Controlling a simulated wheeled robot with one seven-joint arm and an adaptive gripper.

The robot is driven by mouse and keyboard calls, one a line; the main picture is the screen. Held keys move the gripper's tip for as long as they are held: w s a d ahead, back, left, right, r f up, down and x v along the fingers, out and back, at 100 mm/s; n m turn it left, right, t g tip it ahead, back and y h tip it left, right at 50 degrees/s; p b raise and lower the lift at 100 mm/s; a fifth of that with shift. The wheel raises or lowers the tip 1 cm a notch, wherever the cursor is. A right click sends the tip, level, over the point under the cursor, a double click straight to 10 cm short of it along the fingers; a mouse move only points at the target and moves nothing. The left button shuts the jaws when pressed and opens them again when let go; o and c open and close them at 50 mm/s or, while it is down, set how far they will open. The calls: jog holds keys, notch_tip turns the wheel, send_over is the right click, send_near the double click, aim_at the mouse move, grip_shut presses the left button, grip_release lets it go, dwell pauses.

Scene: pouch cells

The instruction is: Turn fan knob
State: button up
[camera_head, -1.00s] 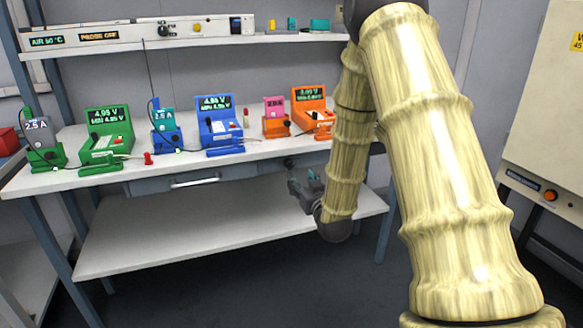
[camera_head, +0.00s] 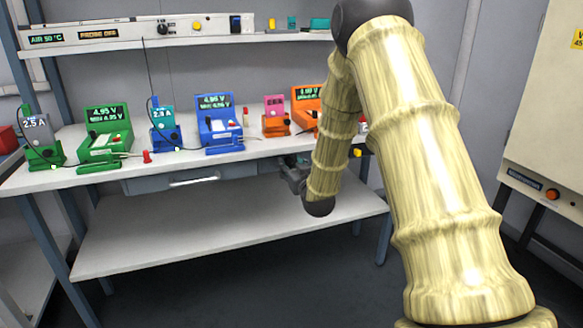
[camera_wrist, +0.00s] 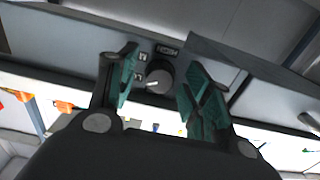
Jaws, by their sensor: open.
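The fan knob (camera_wrist: 160,77) is a round dark dial with a pale pointer mark, set on a grey panel with small labels. In the wrist view it shows between the two teal-padded fingers of my gripper (camera_wrist: 157,88). The fingers are apart on either side of the knob, and I cannot tell whether either touches it. In the head view my gripper (camera_head: 293,174) is at the bench's front edge, right of the drawer, partly hidden by my arm. The knob is hidden there.
The bench top (camera_head: 230,155) carries several coloured meter units, including a blue one (camera_head: 218,125) and a green one (camera_head: 104,138). A drawer (camera_head: 170,182) hangs below it. The lower shelf (camera_head: 200,225) is clear. A cream cabinet (camera_head: 555,110) stands at the right.

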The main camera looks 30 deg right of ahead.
jog(key=c, duration=1)
jog(key=shift+r, duration=0.1)
jog(key=shift+c, duration=0.2)
jog(key=shift+n+p, duration=0.3)
jog(key=shift+p, duration=0.15)
jog(key=o, duration=1)
jog(key=shift+o, duration=0.2)
jog(key=v, duration=1.2)
jog(key=shift+d, duration=0.1)
